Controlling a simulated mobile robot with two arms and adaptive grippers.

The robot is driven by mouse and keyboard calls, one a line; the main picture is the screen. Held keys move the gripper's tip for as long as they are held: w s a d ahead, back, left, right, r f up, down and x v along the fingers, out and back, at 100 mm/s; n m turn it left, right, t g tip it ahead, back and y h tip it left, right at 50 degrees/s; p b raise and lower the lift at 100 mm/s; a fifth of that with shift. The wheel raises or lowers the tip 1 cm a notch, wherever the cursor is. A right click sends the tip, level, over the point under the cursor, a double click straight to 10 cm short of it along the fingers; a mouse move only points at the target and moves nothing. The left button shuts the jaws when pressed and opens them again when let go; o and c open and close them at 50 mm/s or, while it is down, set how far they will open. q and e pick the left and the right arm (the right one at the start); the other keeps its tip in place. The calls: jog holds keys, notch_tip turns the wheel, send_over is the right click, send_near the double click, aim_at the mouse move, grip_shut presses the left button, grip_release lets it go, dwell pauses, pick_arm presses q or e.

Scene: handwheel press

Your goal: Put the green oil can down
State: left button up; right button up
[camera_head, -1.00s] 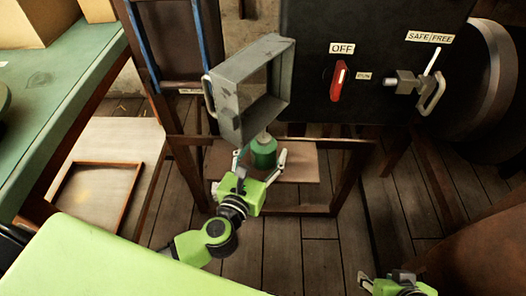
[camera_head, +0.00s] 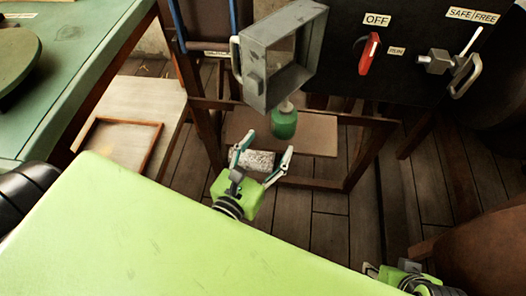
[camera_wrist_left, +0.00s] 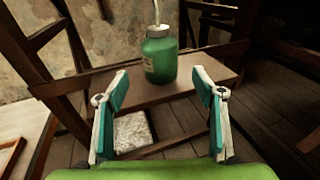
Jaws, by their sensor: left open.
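The green oil can (camera_head: 284,122) stands upright on a low brown wooden shelf (camera_head: 315,136) beneath the grey metal box. Its thin pale spout also shows in the left wrist view, where the can (camera_wrist_left: 160,60) is ahead of the fingers with its base on the board. My left gripper (camera_head: 262,149) is open and empty, a little in front of the can and apart from it. In the wrist view its two fingers (camera_wrist_left: 160,92) are spread wide. My right gripper (camera_head: 378,268) is at the bottom right, partly cut off; its jaws are unclear.
The grey open-fronted box (camera_head: 268,84) hangs close above the can. A red switch lever (camera_head: 367,53) and a safe/free latch (camera_head: 452,64) are on the black panel. A speckled pale block (camera_head: 259,161) lies low behind my left fingers. A green-topped bench (camera_head: 95,50) is at left.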

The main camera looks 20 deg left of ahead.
pick_arm(q)
jog(key=s+d+r+m+h, duration=0.2)
jog(key=d+r+m+h, duration=0.65)
jog(key=m, duration=0.35)
jog(key=s+d+f+m+g+h, duration=0.3)
jog(key=d+m, duration=0.4)
jog(key=m, duration=0.6)
jog(key=s+a+f+m+g+y, duration=0.2)
jog(key=a+f+m+g+y, duration=0.45)
jog(key=f+m, duration=0.4)
jog(key=s+a+f+m+g+y, duration=0.1)
jog(key=s+a+f+y, duration=0.1)
jog(key=a, duration=0.4)
jog(key=s+a+f+m+g+y, duration=0.1)
jog(key=s+a+f+g+y, duration=0.1)
jog(key=a+f, duration=0.3)
jog(key=s+a+y, duration=0.1)
jog(key=a, duration=0.1)
jog(key=shift+s+a, duration=0.25)
jog(key=shift+a, duration=0.05)
pick_arm(e)
jog(key=shift+w+r, duration=0.15)
jog(key=shift+w, duration=0.25)
